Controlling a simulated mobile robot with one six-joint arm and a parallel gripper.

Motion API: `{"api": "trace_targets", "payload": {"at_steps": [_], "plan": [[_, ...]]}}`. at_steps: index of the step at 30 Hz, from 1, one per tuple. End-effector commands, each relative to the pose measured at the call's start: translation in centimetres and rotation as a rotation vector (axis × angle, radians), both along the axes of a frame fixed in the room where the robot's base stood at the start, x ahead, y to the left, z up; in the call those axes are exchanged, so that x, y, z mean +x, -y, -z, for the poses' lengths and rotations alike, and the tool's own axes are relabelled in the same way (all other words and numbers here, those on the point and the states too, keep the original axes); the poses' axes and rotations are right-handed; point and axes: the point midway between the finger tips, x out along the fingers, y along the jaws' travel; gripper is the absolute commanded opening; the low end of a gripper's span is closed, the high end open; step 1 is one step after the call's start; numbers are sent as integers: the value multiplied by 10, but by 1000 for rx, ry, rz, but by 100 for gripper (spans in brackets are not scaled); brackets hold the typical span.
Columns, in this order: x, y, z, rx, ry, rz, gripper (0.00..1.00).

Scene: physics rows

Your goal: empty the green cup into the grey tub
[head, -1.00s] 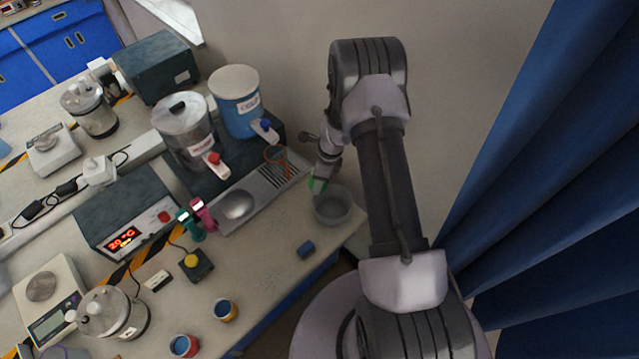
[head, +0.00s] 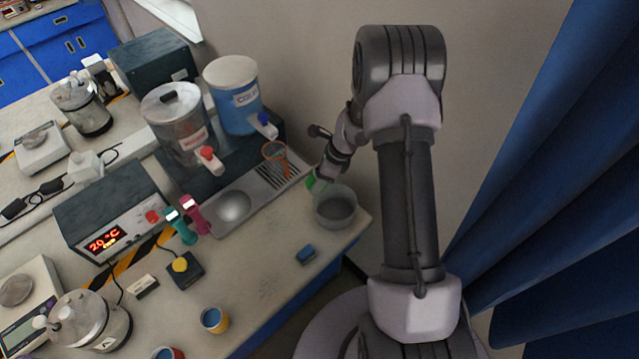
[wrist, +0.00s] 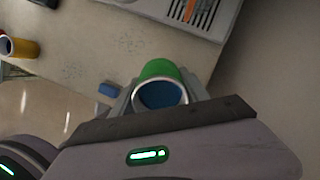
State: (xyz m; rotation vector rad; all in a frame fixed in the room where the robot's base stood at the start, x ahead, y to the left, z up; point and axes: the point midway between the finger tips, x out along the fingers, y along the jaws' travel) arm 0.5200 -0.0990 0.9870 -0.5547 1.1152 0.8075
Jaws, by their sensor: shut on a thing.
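My gripper (wrist: 160,98) is shut on the green cup (wrist: 157,69), with a grey finger on each side of it. In the wrist view the cup's round opening faces the camera and its inside looks blue; I cannot tell whether that is contents or lining. In the head view the cup (head: 311,183) shows as a small green patch beside the upper left rim of the grey tub (head: 334,221), partly hidden by my wrist. Its exact tilt and height over the tub are unclear. The tub stands upright near the bench's right corner; its visible inside looks dark grey.
A blue block (head: 305,254) lies on the bench in front of the tub. A drip tray (head: 262,192) and a blue-and-white dispenser (head: 232,97) stand to the left. A yellow cup (head: 215,320) is near the front edge. Wall and blue curtain (head: 540,200) bound the right.

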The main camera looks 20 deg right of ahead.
Motion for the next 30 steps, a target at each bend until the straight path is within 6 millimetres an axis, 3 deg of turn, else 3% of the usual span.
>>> {"api": "trace_targets", "payload": {"at_steps": [30], "plan": [[2,-3,22,198,149,2,5]]}}
